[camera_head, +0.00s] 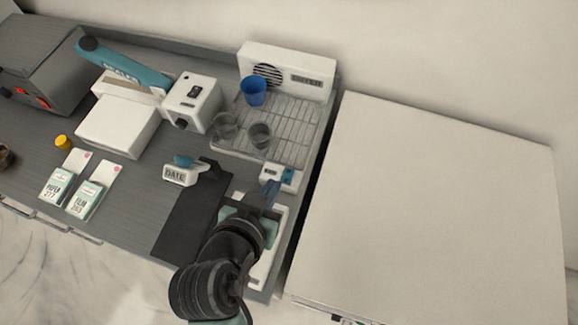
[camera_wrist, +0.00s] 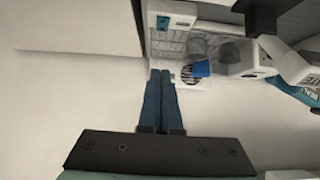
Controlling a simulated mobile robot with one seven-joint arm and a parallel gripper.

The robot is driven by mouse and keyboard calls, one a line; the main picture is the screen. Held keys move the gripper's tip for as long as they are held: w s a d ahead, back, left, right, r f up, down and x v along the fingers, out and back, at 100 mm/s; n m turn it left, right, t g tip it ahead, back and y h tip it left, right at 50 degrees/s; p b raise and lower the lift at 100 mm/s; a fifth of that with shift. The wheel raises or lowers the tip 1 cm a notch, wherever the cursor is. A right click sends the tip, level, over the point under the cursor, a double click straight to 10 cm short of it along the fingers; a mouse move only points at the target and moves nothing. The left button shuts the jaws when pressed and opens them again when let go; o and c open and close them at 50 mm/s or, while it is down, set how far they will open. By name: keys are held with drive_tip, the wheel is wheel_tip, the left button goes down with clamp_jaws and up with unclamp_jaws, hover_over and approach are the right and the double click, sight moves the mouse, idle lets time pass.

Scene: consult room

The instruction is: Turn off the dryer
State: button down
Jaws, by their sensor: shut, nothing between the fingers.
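The dryer (camera_head: 312,62) is a white box with a round dark vent and a DRYER label, at the back of the counter against the wall. In the wrist view the dryer (camera_wrist: 187,98) shows its vent beyond my fingertips. A small white box (camera_head: 284,184) with a dark label and a blue part sits at the rack's front right corner; its label is too small to read. My gripper (camera_head: 271,186) is shut and empty, with its blue fingers over or beside this box; contact cannot be told. The shut fingers also show in the wrist view (camera_wrist: 160,72).
A wire rack (camera_head: 298,130) holds a blue cup (camera_head: 253,91) and two greyish clear cups (camera_head: 260,136). A white box with a black switch (camera_head: 193,92), a teal-armed sealer (camera_head: 122,62) and a DATE stamp (camera_head: 179,176) stand to the left. A bare white surface (camera_head: 430,190) lies right.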

drive_tip(key=shift+f, duration=0.15)
drive_tip(key=p, duration=0.2)
hover_over(286, 180)
drive_tip(key=f, duration=0.3)
drive_tip(key=s+f, duration=0.1)
drive_tip(key=f, duration=0.1)
drive_tip(key=shift+f, duration=0.3)
drive_tip(key=f, duration=0.3)
drive_tip(key=shift+w+f, duration=0.1)
drive_tip(key=shift+w, duration=0.25)
drive_tip(key=shift+w+f, duration=0.1)
drive_tip(key=shift+f, duration=0.5)
